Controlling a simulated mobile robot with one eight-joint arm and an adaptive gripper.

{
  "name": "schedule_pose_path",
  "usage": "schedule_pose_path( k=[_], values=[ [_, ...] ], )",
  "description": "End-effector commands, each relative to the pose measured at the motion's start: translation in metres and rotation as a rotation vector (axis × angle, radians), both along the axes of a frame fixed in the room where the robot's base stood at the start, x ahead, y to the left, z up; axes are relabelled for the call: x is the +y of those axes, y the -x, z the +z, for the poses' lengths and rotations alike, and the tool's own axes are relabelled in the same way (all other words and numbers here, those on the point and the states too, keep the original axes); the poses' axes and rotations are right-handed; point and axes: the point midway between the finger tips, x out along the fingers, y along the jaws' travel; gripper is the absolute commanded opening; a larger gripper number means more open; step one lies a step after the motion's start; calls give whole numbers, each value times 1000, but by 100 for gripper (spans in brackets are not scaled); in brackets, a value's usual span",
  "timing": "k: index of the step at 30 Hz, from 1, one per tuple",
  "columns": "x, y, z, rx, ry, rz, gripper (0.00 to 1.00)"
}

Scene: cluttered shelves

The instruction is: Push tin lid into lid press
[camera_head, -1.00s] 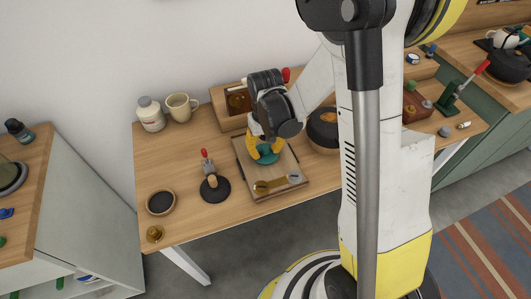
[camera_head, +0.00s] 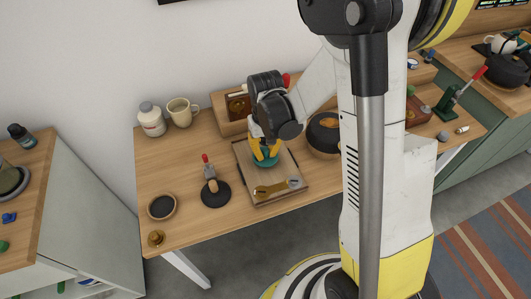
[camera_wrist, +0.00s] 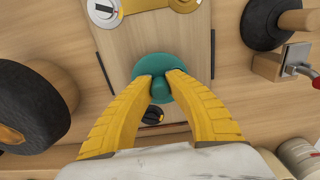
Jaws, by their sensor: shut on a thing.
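A round teal lid-like piece with a raised knob (camera_wrist: 153,62) sits under my gripper, probably the tin lid. My gripper (camera_wrist: 158,82) has its yellow fingers closed on the knob, and it also shows from above in the head view (camera_head: 266,150). The teal piece (camera_head: 266,162) is over a flat wooden board (camera_head: 250,182), which has a brass plate with a round silver part (camera_head: 270,189) at its front; in the wrist view, the brass plate (camera_wrist: 140,5) is at the top. Whether the teal piece touches the board is unclear. I cannot tell for certain which thing is the lid press.
A dark-based clamp with a red-tipped handle (camera_head: 214,191) and a small dark bowl (camera_head: 161,207) stand left of the board. A large dark round pot (camera_head: 323,135) is close at right. A wooden box (camera_head: 228,118) stands behind. The front left tabletop is mostly clear.

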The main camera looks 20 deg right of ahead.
Motion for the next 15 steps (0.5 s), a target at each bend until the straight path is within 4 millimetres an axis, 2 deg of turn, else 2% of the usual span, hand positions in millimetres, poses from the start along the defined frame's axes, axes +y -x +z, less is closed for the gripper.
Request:
schedule_pose_path(
  k=[15],
  values=[
    [0, 0, 31, 0, 0, 0, 0]
  ],
)
